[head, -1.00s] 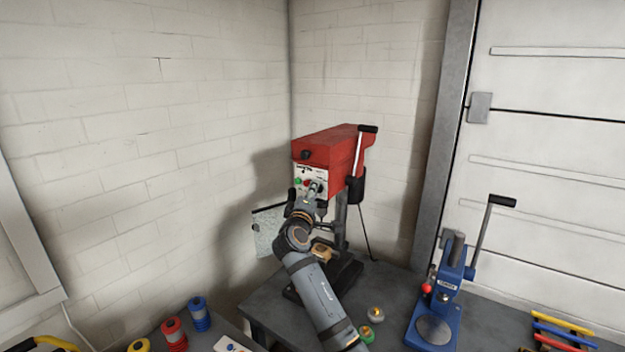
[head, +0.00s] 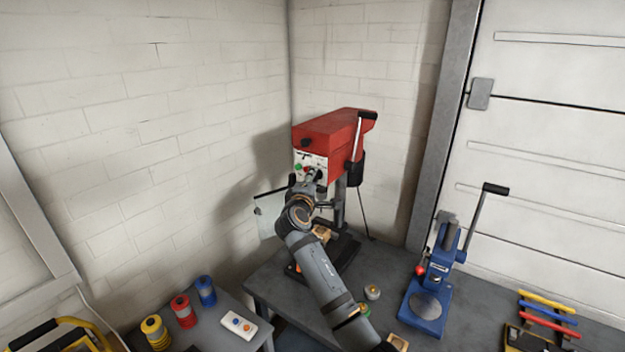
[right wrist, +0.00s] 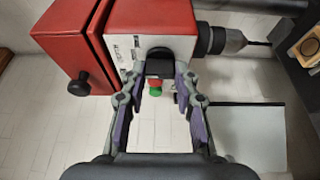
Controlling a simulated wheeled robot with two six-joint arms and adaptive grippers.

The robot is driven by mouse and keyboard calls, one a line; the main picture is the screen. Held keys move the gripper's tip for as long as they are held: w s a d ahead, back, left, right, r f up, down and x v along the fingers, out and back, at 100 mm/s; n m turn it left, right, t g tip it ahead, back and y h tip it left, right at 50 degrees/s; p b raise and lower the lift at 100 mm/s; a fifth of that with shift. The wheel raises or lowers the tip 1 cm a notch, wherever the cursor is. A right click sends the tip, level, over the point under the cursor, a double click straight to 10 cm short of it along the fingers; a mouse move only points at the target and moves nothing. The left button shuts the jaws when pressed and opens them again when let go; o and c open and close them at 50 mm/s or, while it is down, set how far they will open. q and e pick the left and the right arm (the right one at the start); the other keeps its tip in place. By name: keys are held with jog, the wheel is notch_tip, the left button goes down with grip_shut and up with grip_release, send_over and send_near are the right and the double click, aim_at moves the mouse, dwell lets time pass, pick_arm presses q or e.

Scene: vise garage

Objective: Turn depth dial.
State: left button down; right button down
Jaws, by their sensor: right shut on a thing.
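The red drill press (head: 335,143) stands in the corner, with a pale front panel that carries green and red buttons. In the right wrist view the black depth dial (right wrist: 160,62) sticks out of this panel (right wrist: 180,46). My right gripper (head: 309,181) is at the panel in the head view and hides part of it. In the right wrist view my right gripper (right wrist: 161,76) has its fingers on either side of the dial, shut on it. The dial's marking cannot be read. My left gripper is not in view.
A blue arbor press (head: 428,300) with a raised lever stands to the right on the grey bench. Several spools and a white button box (head: 238,324) are on the lower left table. Colored bars (head: 548,314) lie at far right.

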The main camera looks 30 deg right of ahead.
jog(key=c, duration=1)
grip_release()
jog(key=v, duration=1.2)
